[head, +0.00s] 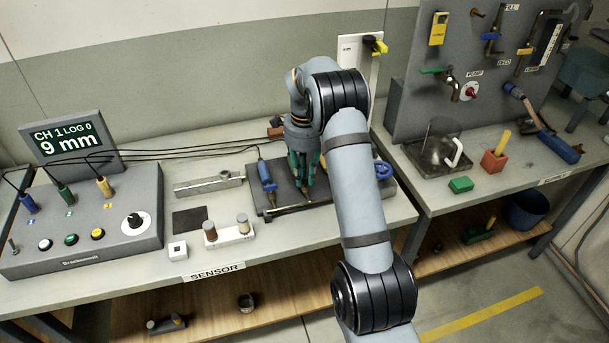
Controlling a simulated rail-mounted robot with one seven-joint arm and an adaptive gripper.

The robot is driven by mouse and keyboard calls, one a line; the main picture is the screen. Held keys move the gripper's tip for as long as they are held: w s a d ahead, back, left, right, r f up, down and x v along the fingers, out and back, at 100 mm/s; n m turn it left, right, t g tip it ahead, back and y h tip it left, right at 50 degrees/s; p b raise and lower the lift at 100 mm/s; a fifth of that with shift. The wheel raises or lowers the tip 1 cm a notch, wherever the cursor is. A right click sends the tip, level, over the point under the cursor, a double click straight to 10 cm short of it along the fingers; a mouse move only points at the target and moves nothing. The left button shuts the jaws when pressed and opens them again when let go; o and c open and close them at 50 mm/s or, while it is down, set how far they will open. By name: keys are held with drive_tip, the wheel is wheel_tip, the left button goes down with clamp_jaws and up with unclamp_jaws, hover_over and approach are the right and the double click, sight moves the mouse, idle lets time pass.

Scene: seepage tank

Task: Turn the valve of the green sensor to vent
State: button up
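My gripper (304,186) points down over the dark sensor plate (283,209) on the left bench. Its fingers are small and dark here, with teal-green parts around them, and I cannot tell whether they are open or shut. The green sensor and its valve cannot be made out apart from my gripper and arm, which cover the middle of the plate. A blue sensor (266,176) stands upright on the plate, left of my gripper. A blue handwheel (383,170) shows at the plate's right end, right of my forearm.
A white block with two capped vials (229,235) sits in front. A tap panel (480,60) rises at the right.

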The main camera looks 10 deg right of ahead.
sight(304, 179)
drive_tip(key=shift+o, duration=1.3)
drive_tip(key=shift+w+a, duration=0.1)
drive_tip(key=shift+a, duration=0.05)
drive_tip(key=shift+r, duration=0.1)
wheel_tip(304, 179, up, 12)
drive_tip(key=shift+f, duration=0.25)
wheel_tip(304, 179, down, 12)
drive_tip(key=shift+r, duration=0.1)
